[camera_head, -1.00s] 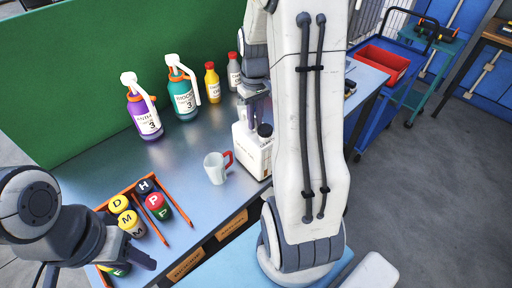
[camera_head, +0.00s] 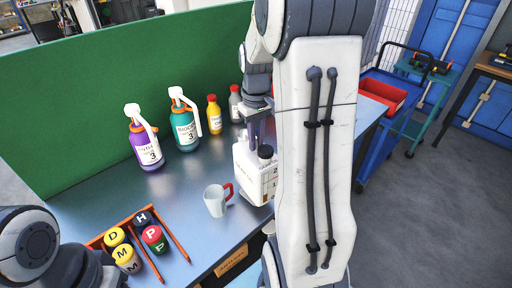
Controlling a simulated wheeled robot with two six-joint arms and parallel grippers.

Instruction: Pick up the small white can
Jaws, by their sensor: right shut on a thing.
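The small white can (camera_head: 248,172), a boxy jerry can with a dark cap and a printed label, is at the right part of the workbench (camera_head: 185,190). It is upright, just behind and right of a mug. My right gripper (camera_head: 254,138) comes down from above and is shut on the can's top, at its handle. The exact grip is small in the picture, and my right arm hides the area to its right. I cannot tell whether the can's base touches the bench. My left gripper (camera_head: 112,278) is at the lower left, partly cut off by the frame's edge.
A grey mug (camera_head: 214,201) with a red handle stands close to the can. Purple (camera_head: 146,147) and teal (camera_head: 184,128) spray bottles, a yellow bottle (camera_head: 213,115) and a grey bottle (camera_head: 235,105) stand behind. An orange rack (camera_head: 176,243) holds several round-topped containers. A green panel (camera_head: 90,110) closes the back.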

